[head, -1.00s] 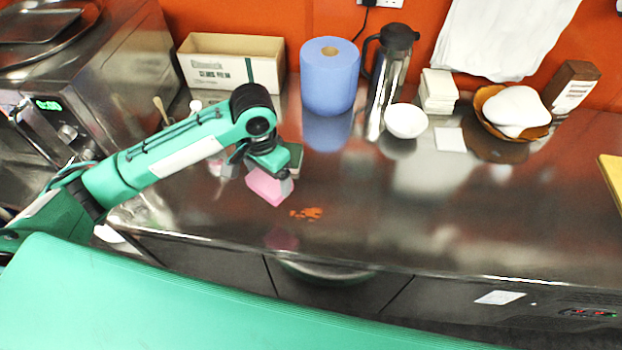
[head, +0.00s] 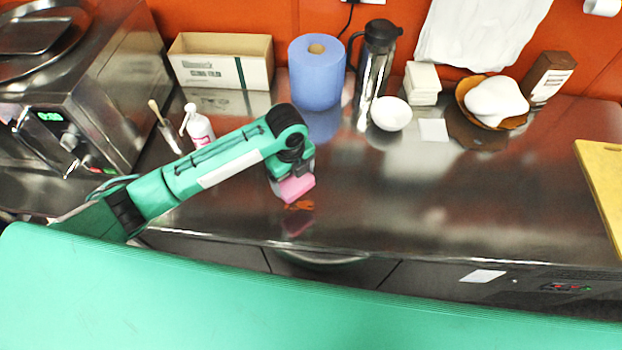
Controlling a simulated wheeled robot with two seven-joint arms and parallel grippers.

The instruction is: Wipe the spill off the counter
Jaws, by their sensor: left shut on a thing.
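My left gripper (head: 292,182) is shut on a pink sponge (head: 297,189) and points down at the steel counter (head: 440,200). The orange spill (head: 300,205) shows just below the sponge in the picture, partly hidden by it. I cannot tell whether the sponge touches the counter or hovers just above it. My right gripper is not in view.
A spray bottle (head: 199,128) stands left of my arm. A cardboard box (head: 220,62), blue paper roll (head: 316,75), steel flask (head: 374,65), white bowl (head: 390,114) and dough plate (head: 463,97) line the back. A cutting board (head: 602,185) lies right. The middle counter is clear.

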